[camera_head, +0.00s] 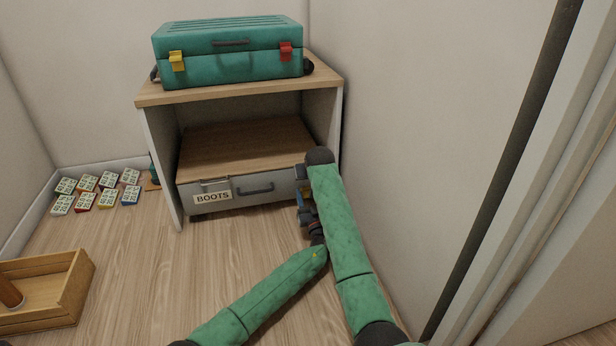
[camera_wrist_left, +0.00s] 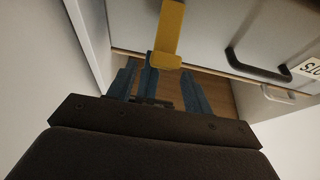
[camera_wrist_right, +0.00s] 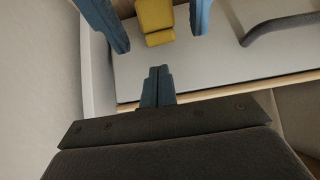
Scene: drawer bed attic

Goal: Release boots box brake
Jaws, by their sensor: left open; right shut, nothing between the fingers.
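The boots box is a grey drawer (camera_head: 235,191) with a dark handle (camera_head: 255,189) and a BOOTS label (camera_head: 212,197), low in the wooden cabinet. A yellow lever (camera_wrist_left: 168,32) sits near the drawer's end; it also shows in the right wrist view (camera_wrist_right: 155,20). In the head view my arms hide it. My left gripper (camera_head: 303,196) is at the drawer's right end, open, its blue fingers on either side of the lever in the right wrist view; contact cannot be told. My right gripper (camera_wrist_right: 157,84) is shut and empty, close to the left fingers.
A teal case (camera_head: 232,58) with a yellow and a red latch stands on the cabinet top (camera_head: 150,97). A wall stands close at right. Several small patterned boxes (camera_head: 107,197) lie at left, and a wooden tray (camera_head: 75,285) is nearer. The floor before the drawer is clear.

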